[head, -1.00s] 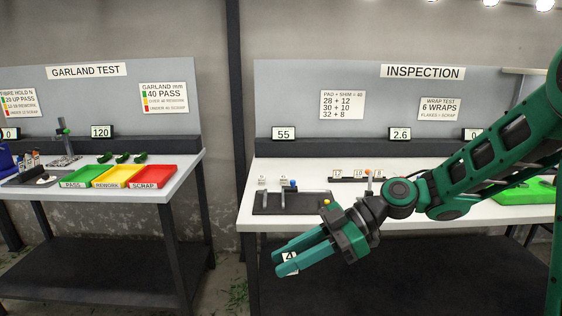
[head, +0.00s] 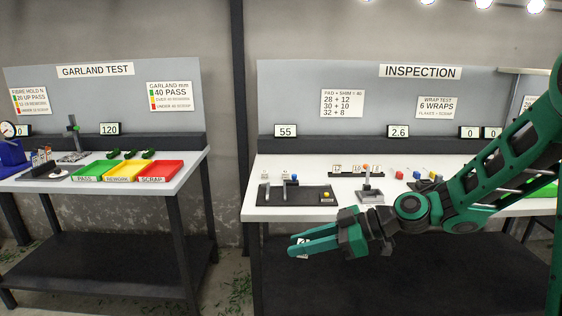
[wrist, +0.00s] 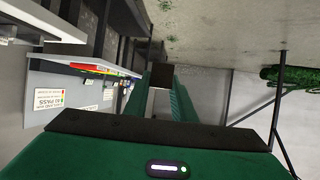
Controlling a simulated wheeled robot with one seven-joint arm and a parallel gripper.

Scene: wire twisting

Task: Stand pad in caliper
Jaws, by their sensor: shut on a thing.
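The caliper (head: 275,199) is a dark base plate with upright grey jaws and a blue knob, on the inspection bench. My gripper (head: 300,247) is in front of the bench edge, below and in front of the caliper, with its green fingers pointing left. It is shut on the pad, whose pale face with a dark mark (head: 303,240) shows at the fingertips in the head view. In the wrist view the pad (wrist: 162,76) is a small dark block between the fingertips. The pad is clear of the bench and apart from the caliper. The fingers hide most of it.
Numbered shim blocks (head: 353,168) stand behind the caliper. A yellow knob (head: 326,195) sits at the plate's right end. Coloured trays (head: 115,172) lie on the left bench. A gap separates the benches.

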